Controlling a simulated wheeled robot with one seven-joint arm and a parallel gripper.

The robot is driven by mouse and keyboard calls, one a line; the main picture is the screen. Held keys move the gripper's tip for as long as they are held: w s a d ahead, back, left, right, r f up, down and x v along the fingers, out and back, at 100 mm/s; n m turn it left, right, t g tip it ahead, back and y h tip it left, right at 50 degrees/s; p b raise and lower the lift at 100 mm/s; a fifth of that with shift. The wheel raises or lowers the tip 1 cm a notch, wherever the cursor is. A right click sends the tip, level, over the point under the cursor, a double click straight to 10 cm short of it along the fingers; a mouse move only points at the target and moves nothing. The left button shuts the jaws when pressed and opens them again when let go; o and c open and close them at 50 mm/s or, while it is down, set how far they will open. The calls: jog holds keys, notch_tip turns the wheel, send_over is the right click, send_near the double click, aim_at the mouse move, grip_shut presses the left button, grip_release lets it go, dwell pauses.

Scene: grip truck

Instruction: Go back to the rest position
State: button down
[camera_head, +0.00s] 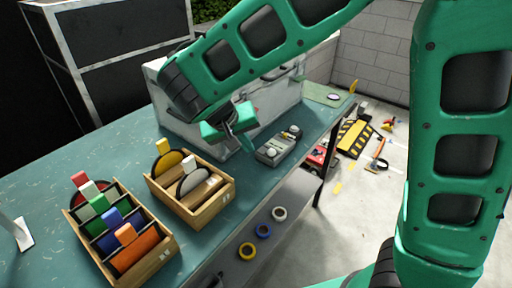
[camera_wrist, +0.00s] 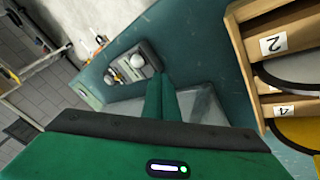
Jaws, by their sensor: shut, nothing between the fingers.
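My gripper (camera_head: 244,142) is shut and empty. It hangs above the teal table, between the wooden box with round discs (camera_head: 212,205) and the grey control box (camera_head: 279,146). In the wrist view my closed green fingers (camera_wrist: 163,98) point toward the table, with the grey control box (camera_wrist: 132,62) just beyond them. My green arm reaches across the top of the head view and hides part of the pale cabinet behind.
A wooden box with colored blocks (camera_head: 152,258) stands at the table's front left. A pale grey cabinet (camera_head: 275,102) stands at the back. Rolls of tape (camera_head: 263,230) lie on the lower shelf. A yellow-black ramp (camera_head: 352,138) and tools lie on the floor at right.

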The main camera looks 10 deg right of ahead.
jog(key=v, duration=0.8)
jog(key=s+d+m+g+y, duration=0.1)
jog(key=s+d+m+g, duration=0.15)
jog(key=d, duration=1.05)
jog(key=s+d+m+g, duration=0.1)
jog(key=s+d, duration=0.3)
jog(key=d, duration=0.8)
jog(key=s+d+f+m+y, duration=0.1)
jog(key=s+d, duration=0.3)
jog(key=s, duration=0.4)
jog(key=s+d+f+m+y, duration=0.1)
jog(key=s+d+f+y, duration=0.1)
jog(key=s, duration=0.7)
jog(key=d+f, duration=0.1)
jog(key=d, duration=0.1)
jog(key=shift+d+f+m+g+y, duration=0.3)
jog(key=shift+d+m+g+y, duration=0.05)
jog(key=shift+d+y, duration=0.05)
jog(key=shift+w+f, duration=0.25)
jog(key=shift+w, duration=0.35)
